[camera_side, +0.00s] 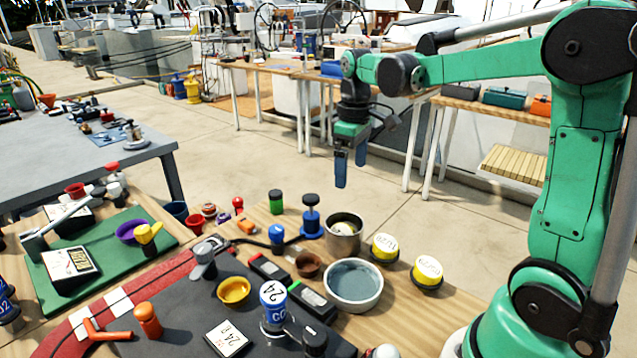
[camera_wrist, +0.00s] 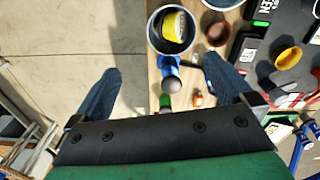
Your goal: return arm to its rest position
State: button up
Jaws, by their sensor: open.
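My green arm reaches in from the right in the side view. My gripper (camera_side: 350,166) hangs with its dark blue fingers pointing down, in the air above and behind the wooden work table (camera_side: 452,300). In the wrist view, my gripper (camera_wrist: 165,88) has its two fingers spread wide apart with nothing held between them. A blue plunger-like piece with a dark round knob (camera_wrist: 171,85) shows below, between the fingers. It also stands in the side view (camera_side: 311,215), apart from the fingers.
A metal pot (camera_side: 343,234) with a yellow item inside, a grey bowl (camera_side: 354,284) and yellow-labelled round pieces (camera_side: 428,272) stand on the table. A blue-white can (camera_side: 273,304) stands on the dark mat. Open floor (camera_side: 235,150) lies behind. A bench (camera_side: 492,107) is behind my arm.

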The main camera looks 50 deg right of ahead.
notch_tip(320, 180, up, 2)
jog(key=shift+r, duration=0.2)
jog(key=s+a+f+m+t, duration=0.1)
jog(key=s+a+f+t, duration=0.1)
jog(key=a, duration=0.4)
jog(key=s+a+f+m+t, duration=0.1)
jog(key=s+a+t, duration=0.2)
jog(key=a+t, duration=0.2)
jog(key=shift+s+a+f, duration=0.3)
jog(key=shift+a+f, duration=0.05)
jog(key=shift+a, duration=0.25)
